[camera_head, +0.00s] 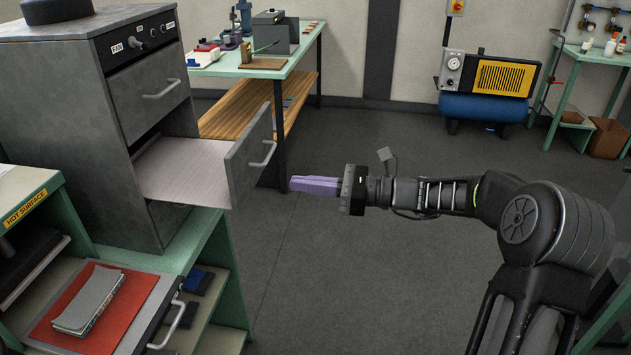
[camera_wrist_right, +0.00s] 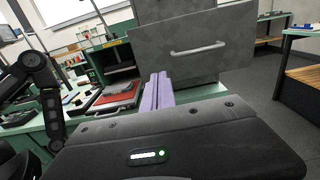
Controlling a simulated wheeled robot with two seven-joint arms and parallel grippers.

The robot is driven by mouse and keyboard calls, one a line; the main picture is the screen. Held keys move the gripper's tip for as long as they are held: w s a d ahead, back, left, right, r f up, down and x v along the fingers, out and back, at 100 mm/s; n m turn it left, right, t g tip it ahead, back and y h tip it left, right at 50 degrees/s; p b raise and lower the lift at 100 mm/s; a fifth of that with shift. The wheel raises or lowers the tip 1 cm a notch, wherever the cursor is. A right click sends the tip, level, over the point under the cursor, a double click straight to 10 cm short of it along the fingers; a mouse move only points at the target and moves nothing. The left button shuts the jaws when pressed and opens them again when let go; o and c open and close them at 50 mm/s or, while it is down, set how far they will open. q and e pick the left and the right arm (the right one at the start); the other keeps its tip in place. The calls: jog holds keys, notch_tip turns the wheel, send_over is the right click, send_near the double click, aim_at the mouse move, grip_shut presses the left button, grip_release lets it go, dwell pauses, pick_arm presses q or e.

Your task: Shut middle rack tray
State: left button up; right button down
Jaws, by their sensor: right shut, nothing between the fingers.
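A grey cabinet (camera_head: 110,100) has a shut upper drawer with a handle and, below it, a tray (camera_head: 185,165) pulled far out to the right. The pulled-out tray has a pale, empty floor and a grey front panel (camera_head: 240,165) with a bar handle (camera_head: 264,156). A grey front with a bar handle (camera_wrist_right: 197,49) also shows in the right wrist view, beyond the fingers. My right gripper (camera_head: 292,184) has its purple fingers shut and empty. In the head view it appears to the right of the tray front, apart from it. My left gripper is not visible.
A green workbench (camera_head: 300,50) stands behind. A blue compressor (camera_head: 485,107) stands at the far wall. The floor between is clear.

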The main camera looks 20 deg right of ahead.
aim_at(245, 178)
jog(key=p+x, duration=0.2)
jog(key=x, duration=0.7)
jog(key=shift+w+a, duration=0.15)
jog(key=shift+a, duration=0.1)
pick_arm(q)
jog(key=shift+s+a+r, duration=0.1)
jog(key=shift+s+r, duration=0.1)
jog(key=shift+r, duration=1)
pick_arm(e)
jog(key=shift+a, duration=0.1)
jog(key=b+x, duration=0.1)
jog(key=x, duration=0.8)
jog(key=shift+w+a+f, duration=0.15)
jog(key=shift+w+a, duration=0.05)
jog(key=shift+a, duration=0.15)
jog(key=x, duration=1.2)
jog(key=shift+w, duration=0.1)
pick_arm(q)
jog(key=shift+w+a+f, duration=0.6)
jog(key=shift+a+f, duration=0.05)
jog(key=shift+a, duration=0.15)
pick_arm(e)
jog(key=shift+r, duration=0.35)
jog(key=shift+a+r, duration=0.1)
